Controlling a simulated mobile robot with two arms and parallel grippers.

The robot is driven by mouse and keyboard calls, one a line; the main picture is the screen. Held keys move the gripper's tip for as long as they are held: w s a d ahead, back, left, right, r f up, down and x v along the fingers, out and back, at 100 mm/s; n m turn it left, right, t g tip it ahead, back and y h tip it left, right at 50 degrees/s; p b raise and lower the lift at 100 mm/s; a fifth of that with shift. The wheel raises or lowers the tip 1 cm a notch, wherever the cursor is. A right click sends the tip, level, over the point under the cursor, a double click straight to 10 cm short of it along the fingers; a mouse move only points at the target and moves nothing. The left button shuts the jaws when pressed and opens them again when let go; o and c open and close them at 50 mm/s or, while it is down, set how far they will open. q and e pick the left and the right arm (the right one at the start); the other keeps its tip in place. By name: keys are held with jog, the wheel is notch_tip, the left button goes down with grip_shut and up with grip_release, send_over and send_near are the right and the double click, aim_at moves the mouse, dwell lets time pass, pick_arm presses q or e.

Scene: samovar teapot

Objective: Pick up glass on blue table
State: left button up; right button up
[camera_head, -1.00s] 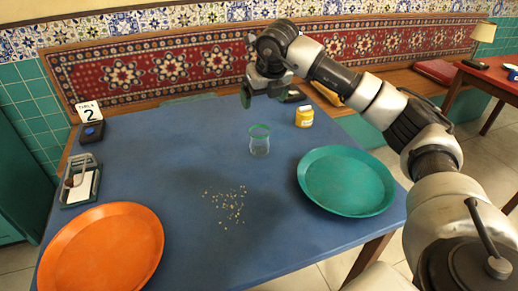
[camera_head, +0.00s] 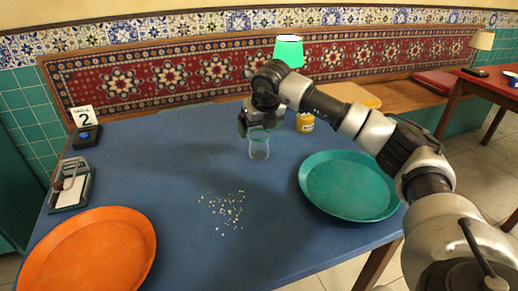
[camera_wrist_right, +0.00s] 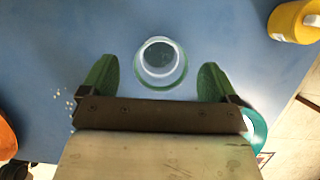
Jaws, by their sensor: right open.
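A clear glass (camera_head: 259,150) with a green rim stands upright on the blue table (camera_head: 160,170). In the right wrist view the glass (camera_wrist_right: 162,62) sits ahead of and between the two green fingers. In the right wrist view the fingers of the right gripper (camera_wrist_right: 156,82) are spread wider than the glass. My left gripper is not in view.
A yellow jar (camera_head: 305,122) stands close to the right of the glass. A teal tray (camera_head: 350,185) lies at the right, an orange tray (camera_head: 90,252) at the front left. Scattered crumbs (camera_head: 225,210) lie in front. A green-shaded lamp (camera_head: 289,52) shows behind my arm.

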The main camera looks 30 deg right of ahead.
aim_at(258, 137)
jog(key=x, duration=0.4)
jog(key=shift+s+d+f+b, duration=0.1)
jog(key=shift+s+b, duration=0.25)
jog(key=shift+b, duration=0.05)
jog(key=shift+w+f, duration=0.25)
jog(key=shift+f, duration=0.25)
jog(key=c, duration=1)
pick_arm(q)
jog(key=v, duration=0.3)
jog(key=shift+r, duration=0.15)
pick_arm(e)
jog(key=shift+r, duration=0.15)
